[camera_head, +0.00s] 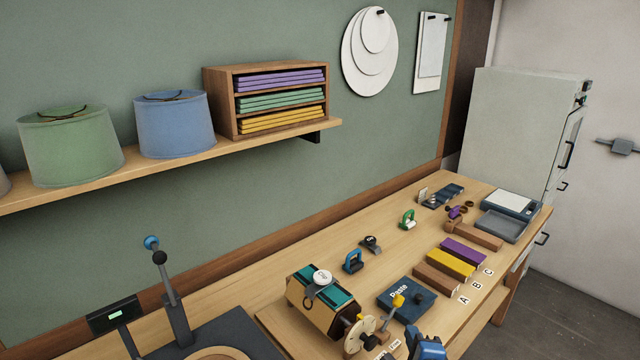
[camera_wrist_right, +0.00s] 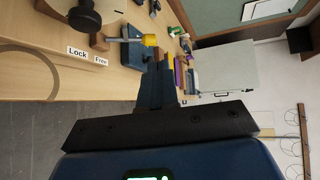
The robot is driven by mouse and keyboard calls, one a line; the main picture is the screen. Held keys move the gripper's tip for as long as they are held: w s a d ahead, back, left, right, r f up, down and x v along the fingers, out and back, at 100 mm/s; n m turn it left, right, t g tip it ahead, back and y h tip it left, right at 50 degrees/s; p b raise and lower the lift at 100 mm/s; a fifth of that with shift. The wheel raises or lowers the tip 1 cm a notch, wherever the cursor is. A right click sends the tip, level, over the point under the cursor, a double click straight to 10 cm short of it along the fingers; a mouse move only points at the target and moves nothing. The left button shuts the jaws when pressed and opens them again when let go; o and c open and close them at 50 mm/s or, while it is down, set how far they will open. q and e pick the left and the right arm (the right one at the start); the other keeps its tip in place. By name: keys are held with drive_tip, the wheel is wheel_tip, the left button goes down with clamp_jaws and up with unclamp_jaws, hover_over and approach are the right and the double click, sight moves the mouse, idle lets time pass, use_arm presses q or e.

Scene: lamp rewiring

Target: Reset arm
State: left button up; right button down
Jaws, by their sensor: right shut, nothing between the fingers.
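My right gripper (camera_head: 427,346) is at the bottom edge of the head view, at the front of the bench, and only its blue end shows. In the right wrist view its dark blue fingers (camera_wrist_right: 160,72) are shut with nothing between them. A lever with a yellow tip (camera_wrist_right: 150,40) shows just beyond the fingers, near the labels "Lock" and "Free" (camera_wrist_right: 77,52). The fingers appear apart from it. In the head view a yellow-knobbed lever (camera_head: 398,300) stands beside a wooden fixture with teal pads (camera_head: 322,292). My left gripper is not in view.
A dark blue "Paste" block (camera_head: 420,300) and brown, yellow and purple strips (camera_head: 450,262) lie by labels A, B and C. A lever press (camera_head: 175,310) stands at left. Small clamps (camera_head: 353,262) and a scale (camera_head: 510,203) are farther back.

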drive_tip(key=s+a+r+n+t+y, duration=0.1)
drive_tip(key=s+r+n+t, duration=0.35)
drive_tip(key=n, duration=0.85)
drive_tip(key=s+f+n+b, duration=0.1)
drive_tip(key=s+f+n, duration=0.3)
drive_tip(key=s, duration=0.7)
drive_tip(key=s+f+n+g+b, duration=0.1)
drive_tip(key=s+f+n, duration=0.3)
drive_tip(key=s+f, duration=0.5)
drive_tip(key=shift+s+b, duration=0.75)
drive_tip(key=shift+s, duration=0.45)
drive_tip(key=shift+g, duration=0.25)
